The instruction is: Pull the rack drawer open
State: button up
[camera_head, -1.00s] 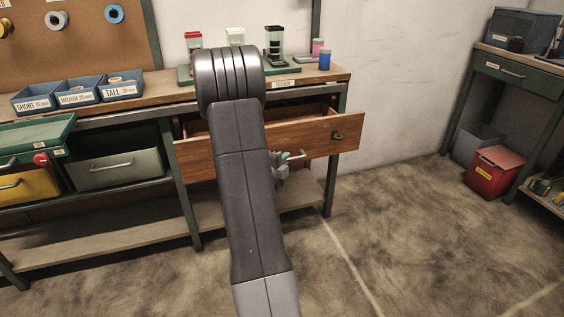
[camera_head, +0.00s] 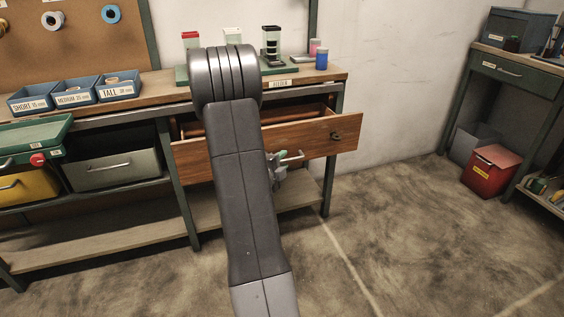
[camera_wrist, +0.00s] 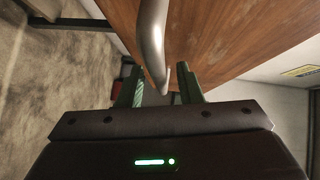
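The wooden rack drawer (camera_head: 318,138) under the bench stands partly open, with its inside showing above its front in the head view. Its curved metal handle (camera_head: 293,158) sticks out from the front and fills the upper middle of the wrist view (camera_wrist: 152,35). My gripper (camera_head: 277,170) is beside the handle, partly hidden by my arm in the head view. In the wrist view, its two green fingers (camera_wrist: 161,90) are apart, with the handle's end between or just beyond them and visible gaps beside it. Contact cannot be told.
The bench top (camera_head: 160,85) holds blue bins (camera_head: 118,88) and several small containers. A red bin (camera_head: 490,171) stands on the floor at right. The floor before the drawer is clear.

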jog(key=p+v, duration=0.2)
jog(key=v, duration=1.1)
jog(key=shift+s, duration=0.15)
jog(key=b+x, duration=0.2)
jog(key=x, duration=1.1)
jog(key=shift+w, duration=0.2)
jog(key=shift+w+d, duration=0.1)
jog(key=shift+w, duration=0.25)
jog(key=shift+d, duration=0.1)
